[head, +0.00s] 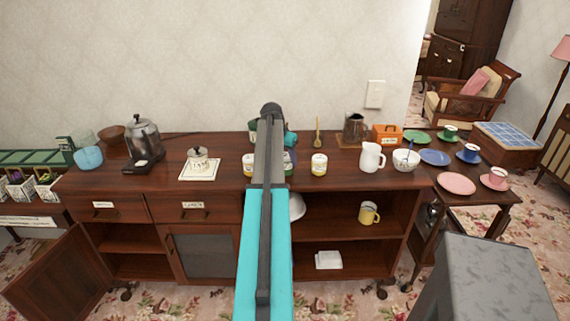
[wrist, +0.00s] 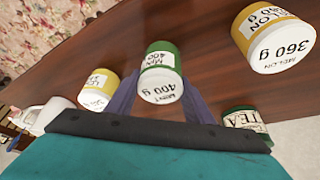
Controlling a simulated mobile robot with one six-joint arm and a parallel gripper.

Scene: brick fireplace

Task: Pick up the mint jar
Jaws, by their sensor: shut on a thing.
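The mint jar (wrist: 161,86) has a green band and white labels reading "MINT 400 g". It sits between the two dark purple fingers of my gripper (wrist: 160,80) in the wrist view, and the gripper is shut on it. I cannot tell whether its base touches the counter. In the head view my arm hides most of the gripper and the jar.
A yellow-banded melon jar (wrist: 272,40) is on one side and another yellow-banded jar (wrist: 97,90) on the other. A green tea tin (wrist: 245,122) is close by. A white pitcher (head: 371,157) and a bowl (head: 405,161) stand right on the dark sideboard (head: 225,172).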

